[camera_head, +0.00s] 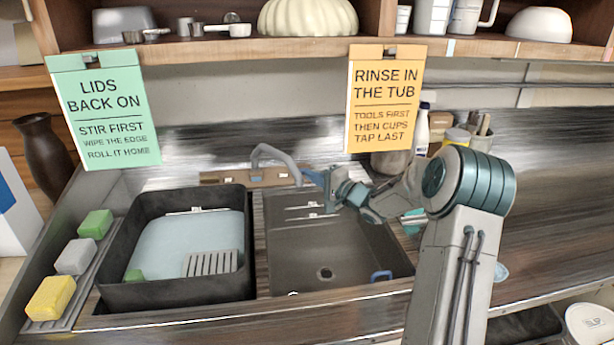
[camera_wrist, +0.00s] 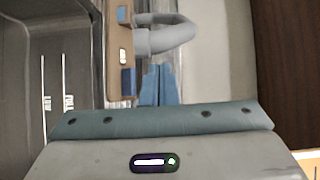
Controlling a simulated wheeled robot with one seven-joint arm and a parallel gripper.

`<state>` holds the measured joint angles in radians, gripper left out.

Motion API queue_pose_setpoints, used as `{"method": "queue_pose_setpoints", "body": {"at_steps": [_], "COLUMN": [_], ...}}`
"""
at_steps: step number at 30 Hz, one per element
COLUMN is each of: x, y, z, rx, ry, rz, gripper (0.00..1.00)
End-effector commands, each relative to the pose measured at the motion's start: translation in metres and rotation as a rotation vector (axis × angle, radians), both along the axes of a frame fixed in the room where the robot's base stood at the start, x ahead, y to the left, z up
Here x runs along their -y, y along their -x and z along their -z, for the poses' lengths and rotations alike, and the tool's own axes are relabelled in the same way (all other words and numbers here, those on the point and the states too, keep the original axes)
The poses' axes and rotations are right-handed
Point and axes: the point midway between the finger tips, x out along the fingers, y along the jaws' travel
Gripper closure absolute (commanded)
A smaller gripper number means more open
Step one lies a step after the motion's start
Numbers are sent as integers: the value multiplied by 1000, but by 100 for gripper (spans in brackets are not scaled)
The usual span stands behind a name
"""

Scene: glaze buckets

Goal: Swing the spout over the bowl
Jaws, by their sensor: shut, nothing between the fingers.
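The grey curved spout (camera_head: 278,154) rises from a wooden strip behind the sink and arches to the right. Its tip appears near the back edge of the dark sink bowl (camera_head: 345,255); depth is hard to tell. My gripper (camera_head: 308,175) is shut and empty, just right of the spout's tip. In the wrist view the blue fingers of my gripper (camera_wrist: 158,72) are pressed together just short of the spout (camera_wrist: 168,40). I cannot tell whether they touch it.
A black tub (camera_head: 247,225) with pale blue contents stands left of the bowl. Sponges (camera_head: 75,257) lie left of it. Two signs, green (camera_head: 103,112) and orange (camera_head: 384,100), hang from the shelf above. Bottles and jars (camera_head: 424,125) stand behind my arm.

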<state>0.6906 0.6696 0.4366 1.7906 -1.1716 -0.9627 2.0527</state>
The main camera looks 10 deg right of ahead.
Motion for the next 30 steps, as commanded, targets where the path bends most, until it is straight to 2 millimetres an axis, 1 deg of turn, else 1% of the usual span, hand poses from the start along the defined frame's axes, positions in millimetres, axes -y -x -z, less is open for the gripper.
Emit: {"method": "queue_pose_setpoints", "body": {"at_steps": [5, 8, 11, 17, 19, 24, 27, 30], "x": [-2, 1, 8, 29, 38, 57, 65, 71], "y": [-1, -2, -3, -9, 6, 42, 58, 69], "z": [-1, -2, -4, -7, 0, 0, -1, -1], "rx": [0, -1, -1, -1, -1, -1, 0, 0], "ry": [0, -1, -1, -2, 1, 1, 0, 0], "rz": [-4, -5, -7, -13, -12, -12, -13, -15], "gripper": [100, 100, 100, 100, 100, 100, 100, 100]}}
